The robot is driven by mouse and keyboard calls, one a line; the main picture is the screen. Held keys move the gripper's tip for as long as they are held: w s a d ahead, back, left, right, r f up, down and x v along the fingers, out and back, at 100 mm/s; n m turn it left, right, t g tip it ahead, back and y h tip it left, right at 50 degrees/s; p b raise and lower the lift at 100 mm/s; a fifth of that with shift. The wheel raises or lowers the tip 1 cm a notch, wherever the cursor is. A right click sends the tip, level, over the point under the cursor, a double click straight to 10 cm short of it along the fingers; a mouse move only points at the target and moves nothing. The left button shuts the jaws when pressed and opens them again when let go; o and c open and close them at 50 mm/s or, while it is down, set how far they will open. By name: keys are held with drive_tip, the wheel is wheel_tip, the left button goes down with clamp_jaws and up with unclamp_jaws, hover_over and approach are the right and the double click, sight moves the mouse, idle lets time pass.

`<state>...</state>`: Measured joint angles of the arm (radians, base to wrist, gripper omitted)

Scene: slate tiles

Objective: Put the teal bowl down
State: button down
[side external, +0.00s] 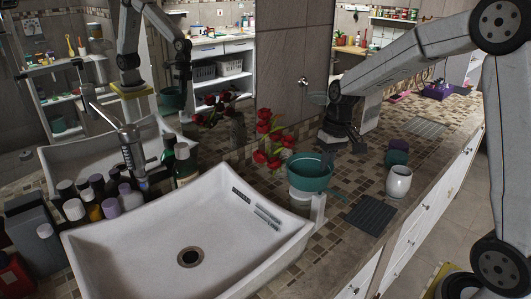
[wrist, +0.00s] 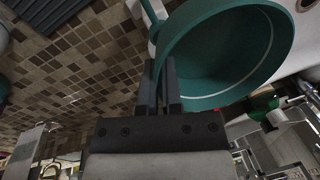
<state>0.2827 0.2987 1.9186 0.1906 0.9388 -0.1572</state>
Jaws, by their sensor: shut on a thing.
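The teal bowl (side external: 309,176) is upright near the right corner of the sink, with a white object partly hidden beneath it. In the wrist view the bowl (wrist: 215,60) fills the upper right, and its inside looks empty. My gripper (side external: 328,158) is at the bowl's far right rim. The wrist view shows my gripper (wrist: 168,80) shut, with its fingers on the bowl's near wall. I cannot tell whether the bowl touches what is below it. A dark slate tile (side external: 369,215) lies bare on the counter to the right of the bowl.
A white cup (side external: 398,182) and a dark teal cup (side external: 397,152) stand right of the bowl. Red flowers (side external: 268,140) are behind it. The white sink (side external: 130,250) is at left, with several bottles (side external: 100,195) beyond.

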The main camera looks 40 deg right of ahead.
drive_tip(key=a+n, duration=0.1)
drive_tip(key=w+a+n, duration=0.1)
drive_tip(key=shift+r+n, duration=0.1)
drive_tip(key=shift+n, duration=0.2)
drive_tip(key=s+d+r+n, duration=0.1)
drive_tip(key=s+d, duration=1)
drive_tip(key=d, duration=0.1)
drive_tip(key=s+a+f+m, duration=0.2)
drive_tip(key=s+f, duration=0.1)
drive_tip(key=f, duration=0.2)
drive_tip(key=s+a+f+m, duration=0.2)
drive_tip(key=s+a+f, duration=0.1)
drive_tip(key=f, duration=0.2)
drive_tip(key=shift+w+a+f+n, duration=0.3)
drive_tip(key=shift+w+f+n, duration=0.25)
drive_tip(key=shift+w+f, duration=0.5)
drive_tip(key=shift+w+a+f+n, duration=0.25)
drive_tip(key=shift+w+f+n, duration=0.3)
drive_tip(key=shift+w, duration=0.95)
drive_tip(key=shift+w+a+f+n, duration=0.3)
drive_tip(key=shift+w+f+n, duration=0.2)
drive_tip(key=shift+w+f, duration=0.6)
drive_tip(key=shift+w, duration=0.15)
drive_tip(key=shift+f, duration=1.6)
